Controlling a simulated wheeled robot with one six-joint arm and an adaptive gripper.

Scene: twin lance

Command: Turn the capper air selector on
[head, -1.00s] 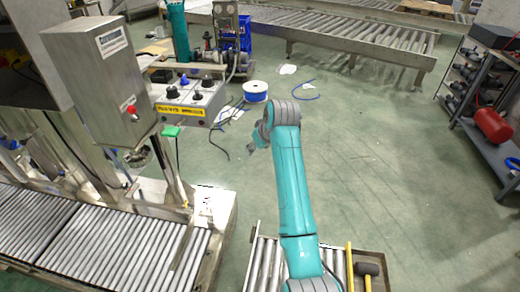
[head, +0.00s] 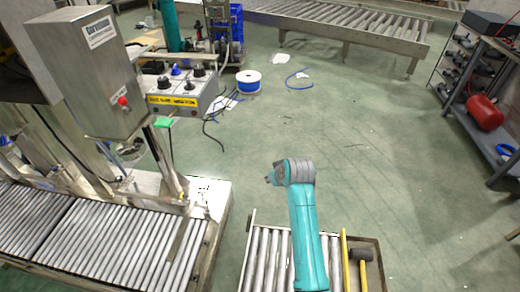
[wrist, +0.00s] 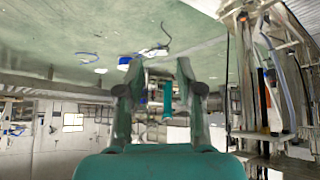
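A grey control box (head: 206,98) with a yellow label strip stands at the left centre of the head view, right of the tall steel cabinet. Its top carries several dark knobs and a blue one (head: 175,70). The lettering is too small to read, so I cannot tell which is the capper air selector. My gripper (wrist: 160,68) shows in the wrist view with two fingers spread apart and nothing between them. In the head view my arm's far end is right of and below the box, well apart from it; the fingers are not clearly visible there.
A steel cabinet (head: 85,75) with a red button (head: 123,101) stands beside the box. Roller conveyors (head: 110,245) fill the lower left. A cable spool (head: 248,82) and loose cables lie on the floor behind. The floor (head: 370,150) right of my arm is clear.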

